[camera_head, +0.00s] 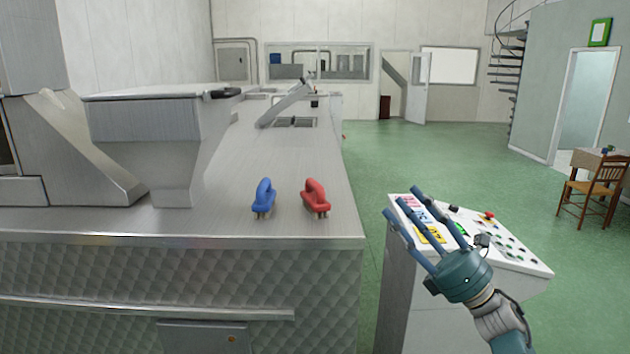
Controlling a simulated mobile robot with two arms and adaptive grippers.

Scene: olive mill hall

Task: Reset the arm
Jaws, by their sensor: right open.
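My right gripper (408,220) comes in from the lower right with its long blue fingers spread apart. It is open and empty, in front of the white control panel (522,256) in this view. The gripper and its fingers hide part of the panel. A blue handle-like object (264,196) and a red one (317,196) stand upright on the steel counter (230,222), left of the gripper and apart from it. My left gripper is not in view.
A steel hopper-like machine (150,130) stands on the counter at the left. The green floor (420,155) is clear behind the control panel.

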